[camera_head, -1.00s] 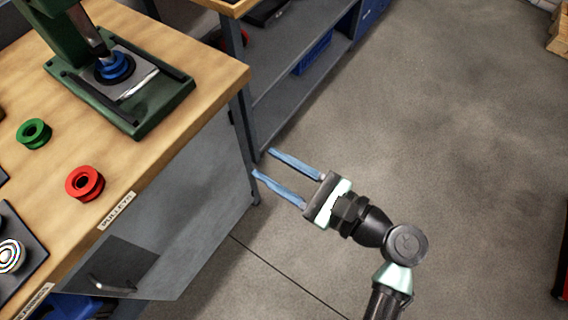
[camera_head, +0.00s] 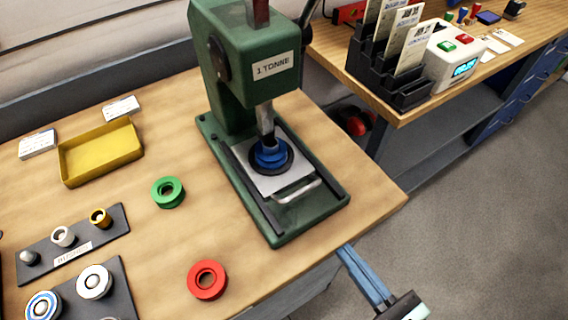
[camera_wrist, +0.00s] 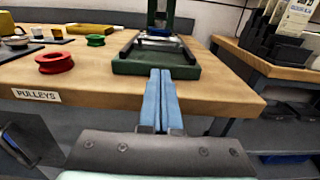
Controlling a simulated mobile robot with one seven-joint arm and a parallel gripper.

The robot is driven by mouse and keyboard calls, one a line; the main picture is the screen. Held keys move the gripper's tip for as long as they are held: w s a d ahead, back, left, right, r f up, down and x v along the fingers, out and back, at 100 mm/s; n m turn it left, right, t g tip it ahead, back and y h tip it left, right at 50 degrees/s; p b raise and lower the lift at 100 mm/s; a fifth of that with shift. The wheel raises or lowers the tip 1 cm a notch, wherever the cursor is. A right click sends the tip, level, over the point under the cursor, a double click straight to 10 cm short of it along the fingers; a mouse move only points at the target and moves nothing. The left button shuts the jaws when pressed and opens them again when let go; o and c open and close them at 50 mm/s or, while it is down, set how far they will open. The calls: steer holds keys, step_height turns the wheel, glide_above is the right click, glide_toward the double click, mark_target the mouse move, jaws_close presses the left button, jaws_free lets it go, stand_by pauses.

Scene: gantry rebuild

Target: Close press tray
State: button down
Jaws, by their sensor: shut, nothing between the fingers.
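The green press (camera_head: 245,75), labelled "1 TONNE", stands on the wooden bench. Its silver tray (camera_head: 268,184) lies between two dark rails on the green base, with a handle (camera_head: 298,192) at its front. A blue pulley (camera_head: 270,154) in a dark ring sits on the tray below the ram. My gripper (camera_head: 346,252) is shut and empty near the bench's front edge, short of the press base and apart from the handle. In the wrist view its blue fingers (camera_wrist: 161,74) point at the base; the tray (camera_wrist: 158,43) shows beyond them.
A red pulley (camera_head: 207,280) and a green pulley (camera_head: 168,192) lie left of the press. A yellow bin (camera_head: 100,154) stands further back. A second bench (camera_head: 400,118) with a card rack (camera_head: 385,75) is at the right. Open floor lies in front.

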mark_target(292, 183)
steer(key=x, duration=1.4)
steer(key=shift+p+x, duration=0.8)
steer(key=shift+x, duration=0.2)
steer(key=shift+r, duration=0.2)
steer(key=shift+s, duration=0.1)
